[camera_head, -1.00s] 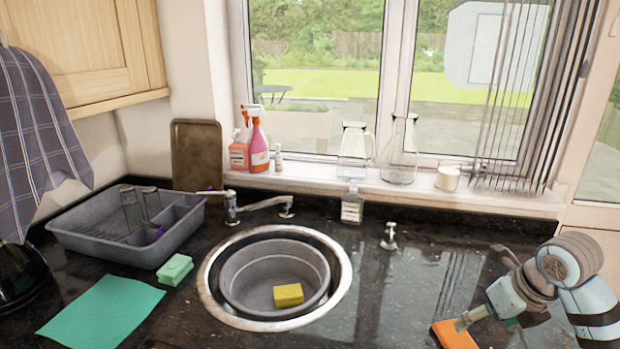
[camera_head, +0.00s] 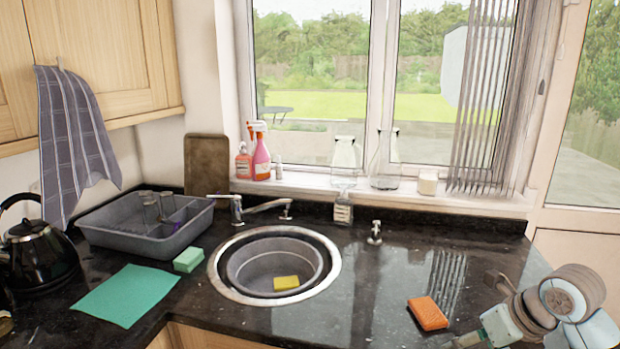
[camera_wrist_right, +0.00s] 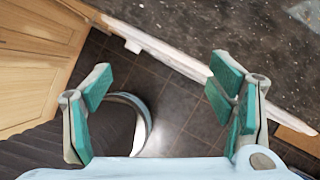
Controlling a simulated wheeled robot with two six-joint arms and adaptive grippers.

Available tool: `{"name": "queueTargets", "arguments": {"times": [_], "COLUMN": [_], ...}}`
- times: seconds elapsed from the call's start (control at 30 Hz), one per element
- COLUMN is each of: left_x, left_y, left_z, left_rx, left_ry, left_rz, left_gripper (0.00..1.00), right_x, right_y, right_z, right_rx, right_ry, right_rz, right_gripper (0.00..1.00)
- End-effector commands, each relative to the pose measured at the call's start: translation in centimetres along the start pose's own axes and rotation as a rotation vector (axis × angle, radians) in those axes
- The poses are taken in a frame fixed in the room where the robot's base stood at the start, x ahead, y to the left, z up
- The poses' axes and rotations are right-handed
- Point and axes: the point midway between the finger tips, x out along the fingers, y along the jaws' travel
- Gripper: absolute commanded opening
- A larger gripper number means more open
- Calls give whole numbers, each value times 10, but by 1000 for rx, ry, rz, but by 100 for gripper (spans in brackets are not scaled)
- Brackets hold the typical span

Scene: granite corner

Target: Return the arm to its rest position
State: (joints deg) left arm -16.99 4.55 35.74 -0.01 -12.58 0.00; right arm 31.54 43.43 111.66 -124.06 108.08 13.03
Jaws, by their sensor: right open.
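My right arm comes in at the lower right of the head view, and its gripper (camera_head: 462,342) is at the bottom edge there, small and partly cut off. In the right wrist view the right gripper (camera_wrist_right: 160,95) is open, its two green-padded fingers wide apart with nothing between them. It hangs beyond the counter's front edge, above the dark tiled floor (camera_wrist_right: 185,110). An orange sponge (camera_head: 428,313) lies on the black counter right of the sink, apart from the gripper. My left gripper does not show.
The round sink (camera_head: 275,262) holds a yellow sponge (camera_head: 287,283). A green sponge (camera_head: 188,259), a green cloth (camera_head: 125,295), a grey dish rack (camera_head: 120,233) and a black kettle (camera_head: 38,260) stand to the left. The counter between sink and orange sponge is clear.

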Motion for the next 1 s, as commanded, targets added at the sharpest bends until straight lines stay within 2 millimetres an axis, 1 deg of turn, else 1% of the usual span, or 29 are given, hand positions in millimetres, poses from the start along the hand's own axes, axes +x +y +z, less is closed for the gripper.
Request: {"name": "queueTargets", "arguments": {"times": [0.17,0.27,0.37,0.4,0.47,0.5,0.53,0.57,0.6,0.63,0.67,0.7,0.73,0.77,0.8,0.83,0.87,0.9,0.93,0.97,1.0], "left_x": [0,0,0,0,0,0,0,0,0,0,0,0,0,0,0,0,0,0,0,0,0], "left_y": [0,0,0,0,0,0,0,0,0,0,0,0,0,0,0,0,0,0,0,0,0], "left_z": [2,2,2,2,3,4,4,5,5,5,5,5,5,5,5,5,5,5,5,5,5], "left_rx": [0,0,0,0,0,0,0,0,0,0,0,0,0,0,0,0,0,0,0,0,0], "left_ry": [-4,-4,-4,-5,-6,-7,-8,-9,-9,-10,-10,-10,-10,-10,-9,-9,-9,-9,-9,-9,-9], "left_rz": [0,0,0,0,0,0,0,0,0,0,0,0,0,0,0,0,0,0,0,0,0], "left_gripper": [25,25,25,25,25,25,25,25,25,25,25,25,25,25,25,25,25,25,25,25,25], "right_x": [12,15,14,11,1,-10,-21,-34,-55,-73,-90,-109,-117,-117,-101,-82,-61,-33,-12,7,29], "right_y": [38,66,105,124,154,174,188,201,212,215,212,196,174,146,105,79,59,40,31,26,24], "right_z": [11,18,26,29,35,40,44,48,55,60,66,73,76,75,64,51,34,7,-15,-37,-67], "right_rx": [-41,-56,-58,-50,-23,12,51,105,202,301,424,638,836,1061,1387,1612,1813,2051,2209,2345,2500], "right_ry": [-81,-145,-239,-284,-363,-425,-479,-537,-620,-688,-759,-854,-922,-981,-1038,-1057,-1060,-1046,-1024,-995,-949], "right_rz": [136,243,400,480,614,719,808,901,1031,1130,1225,1342,1409,1448,1444,1403,1345,1243,1152,1060,932], "right_gripper": [76,76,76,76,76,76,76,76,76,76,76,76,76,76,76,76,76,76,76,76,76]}}
